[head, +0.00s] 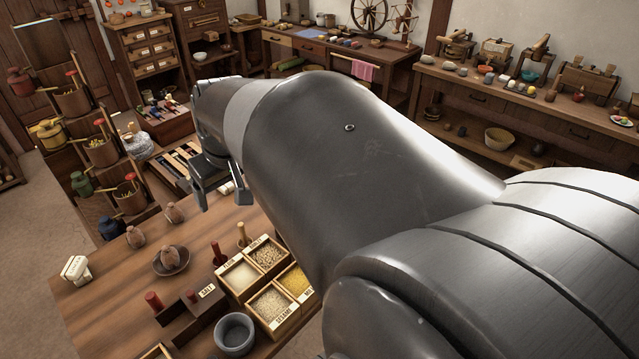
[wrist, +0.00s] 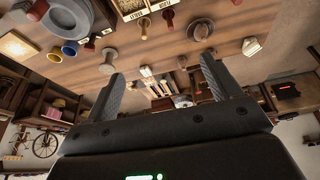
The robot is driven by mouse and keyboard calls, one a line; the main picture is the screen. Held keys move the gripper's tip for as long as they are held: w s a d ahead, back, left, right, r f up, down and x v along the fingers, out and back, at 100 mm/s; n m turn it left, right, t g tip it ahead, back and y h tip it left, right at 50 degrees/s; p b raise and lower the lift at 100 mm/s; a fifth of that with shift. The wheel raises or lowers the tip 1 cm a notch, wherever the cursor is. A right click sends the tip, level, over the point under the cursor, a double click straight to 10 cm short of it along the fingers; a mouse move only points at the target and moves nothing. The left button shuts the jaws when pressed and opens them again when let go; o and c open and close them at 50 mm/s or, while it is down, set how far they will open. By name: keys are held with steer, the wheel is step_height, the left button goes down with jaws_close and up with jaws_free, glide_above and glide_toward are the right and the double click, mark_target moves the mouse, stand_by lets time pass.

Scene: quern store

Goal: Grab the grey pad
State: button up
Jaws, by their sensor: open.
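My gripper (head: 213,192) is open and empty, above the far edge of the wooden table in the head view. In the wrist view its two fingers (wrist: 161,66) stand wide apart with nothing between them at the tips. A small grey round piece (wrist: 108,62) stands on the table near the left fingertip in the wrist view, apart from it as far as I can see. I cannot tell for sure that it is the grey pad. I make out no grey pad in the head view, where my arm covers much of the table.
The table (head: 115,300) carries a divided grain box (head: 243,296), a grey bowl (head: 235,335), a dark bowl with a jar (head: 171,261) and a white block (head: 75,269). Blue (wrist: 70,48) and yellow (wrist: 53,56) cups show in the wrist view. Shelves stand beyond.

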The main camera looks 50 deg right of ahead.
steer(key=w+d+f+g, duration=0.1)
steer(key=d+f, duration=0.2)
steer(key=d, duration=0.5)
steer(key=w+d+f+m+g, duration=0.1)
steer(key=w+d+f, duration=0.15)
steer(key=d, duration=0.55)
steer(key=w+d+f, duration=0.1)
steer(key=d+f, duration=0.3)
steer(key=d, duration=0.4)
steer(key=s+d+f, duration=0.3)
steer(key=d+f, duration=0.2)
steer(key=d, duration=0.1)
steer(key=s+d+f+g, duration=0.1)
steer(key=s+d+f, duration=0.2)
steer(key=d+f, duration=0.2)
steer(key=s+d+f+g, duration=0.1)
steer(key=s+d+f, duration=0.2)
steer(key=d, duration=0.6)
steer(key=shift+s+f+m+y, duration=0.15)
steer(key=shift+f+m, duration=0.05)
steer(key=shift+f, duration=0.25)
steer(key=shift+s+f+m+y, duration=0.15)
steer(key=shift+f+m, duration=0.05)
steer(key=shift+f, duration=0.25)
steer(key=f, duration=1)
steer(key=shift+w+a+f, duration=0.1)
steer(key=shift+a+f, duration=0.1)
steer(key=shift+a, duration=0.05)
steer(key=c, duration=1.1)
